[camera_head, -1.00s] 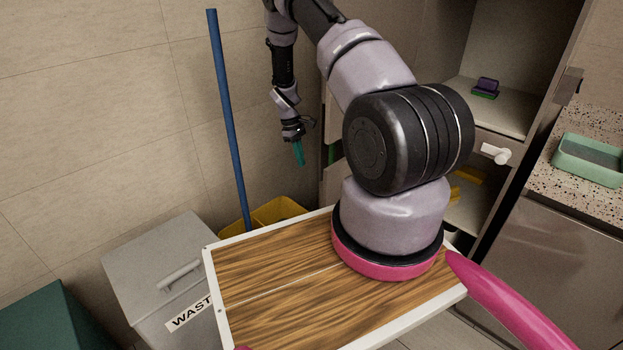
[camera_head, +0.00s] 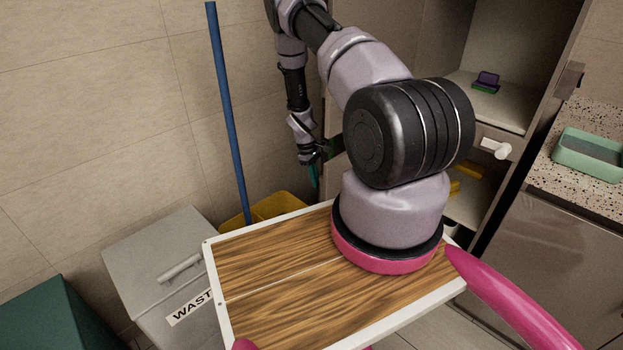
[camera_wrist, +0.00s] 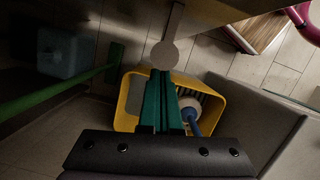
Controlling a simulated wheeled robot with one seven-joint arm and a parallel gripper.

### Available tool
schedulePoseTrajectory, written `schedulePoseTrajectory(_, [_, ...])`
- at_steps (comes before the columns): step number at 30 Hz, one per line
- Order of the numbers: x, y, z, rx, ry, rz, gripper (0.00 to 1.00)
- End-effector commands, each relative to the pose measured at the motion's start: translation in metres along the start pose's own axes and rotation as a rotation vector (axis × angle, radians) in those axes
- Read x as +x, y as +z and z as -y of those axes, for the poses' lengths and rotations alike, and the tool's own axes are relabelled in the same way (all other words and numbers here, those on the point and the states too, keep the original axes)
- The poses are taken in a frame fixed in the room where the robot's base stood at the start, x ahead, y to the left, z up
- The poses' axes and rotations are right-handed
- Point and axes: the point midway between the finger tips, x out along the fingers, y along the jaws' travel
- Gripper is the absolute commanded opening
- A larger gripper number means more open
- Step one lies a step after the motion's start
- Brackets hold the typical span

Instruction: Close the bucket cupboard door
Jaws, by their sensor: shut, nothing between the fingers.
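The tall cupboard (camera_head: 462,190) stands open-fronted at the back right in the head view, with shelves and a drawer with a white handle (camera_head: 495,148). Its left side and the bucket cupboard door are mostly hidden behind my arm, so I cannot tell the door's angle there. My gripper (camera_head: 314,176) hangs left of the cupboard, pointing down, teal fingers together and empty. In the wrist view the shut fingers (camera_wrist: 161,78) reach toward a pale round knob-like part (camera_wrist: 164,54) on a narrow strip; contact is unclear. A bluish container (camera_wrist: 66,52) lies in shadow at left.
A yellow bucket (camera_head: 280,206) stands below my gripper; the wrist view shows a blue-handled item in it. A blue pole (camera_head: 228,115) leans on the wall. A grey waste bin (camera_head: 165,265) stands at left. A green bar (camera_wrist: 60,93) crosses the wrist view's left. A counter is at right.

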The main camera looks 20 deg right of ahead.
Motion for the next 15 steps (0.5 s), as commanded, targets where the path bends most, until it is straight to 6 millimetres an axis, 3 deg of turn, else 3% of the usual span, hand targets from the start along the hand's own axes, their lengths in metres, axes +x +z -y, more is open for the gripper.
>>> schedulePoseTrajectory(8, [0.000, 0.002, 0.001, -0.007, 0.002, 0.001, 0.00])
schedulePoseTrajectory(15, [0.010, 0.039, 0.012, -0.185, 0.049, 0.005, 0.00])
